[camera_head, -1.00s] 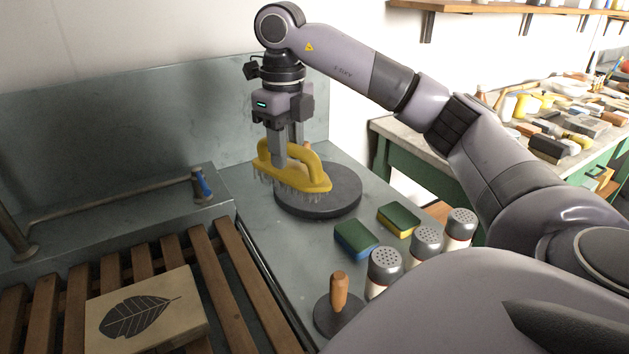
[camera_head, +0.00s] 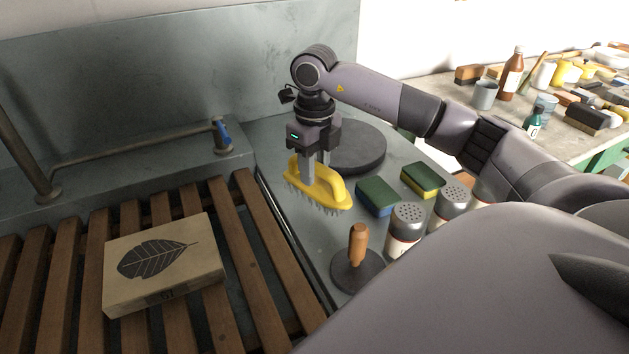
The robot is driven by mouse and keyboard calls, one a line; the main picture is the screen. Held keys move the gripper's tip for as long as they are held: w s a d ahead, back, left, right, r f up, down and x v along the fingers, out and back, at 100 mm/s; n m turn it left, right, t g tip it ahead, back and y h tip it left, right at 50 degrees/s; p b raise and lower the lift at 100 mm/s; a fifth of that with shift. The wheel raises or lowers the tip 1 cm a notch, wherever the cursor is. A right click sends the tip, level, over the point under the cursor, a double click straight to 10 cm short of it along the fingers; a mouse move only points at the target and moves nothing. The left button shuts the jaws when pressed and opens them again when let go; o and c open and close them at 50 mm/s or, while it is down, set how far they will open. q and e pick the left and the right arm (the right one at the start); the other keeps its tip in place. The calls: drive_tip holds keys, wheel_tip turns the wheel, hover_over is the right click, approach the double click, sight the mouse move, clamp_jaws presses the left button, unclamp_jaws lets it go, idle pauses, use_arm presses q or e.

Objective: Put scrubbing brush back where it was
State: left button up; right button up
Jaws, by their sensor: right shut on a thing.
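The yellow scrubbing brush (camera_head: 322,187) is held bristles down by its handle. My right gripper (camera_head: 318,170) is shut on it. The brush is over the grey metal counter, in front of and left of the dark round disc (camera_head: 357,148). I cannot tell whether its bristles touch the counter. My left gripper is not in view.
Two sponges (camera_head: 377,196) (camera_head: 423,180) and several shakers (camera_head: 405,229) stand right of the brush. A wooden-handled round tool (camera_head: 358,250) is in front. A slatted wooden rack (camera_head: 258,262) holds a leaf-printed block (camera_head: 160,265) at left. A cluttered bench (camera_head: 452,109) is at back right.

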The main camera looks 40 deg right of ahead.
drive_tip(key=shift+f, duration=2.2)
drive_tip(key=shift+f, duration=0.1)
drive_tip(key=o, duration=1)
wheel_tip(320, 180, up, 12)
drive_tip(key=shift+r, duration=0.15)
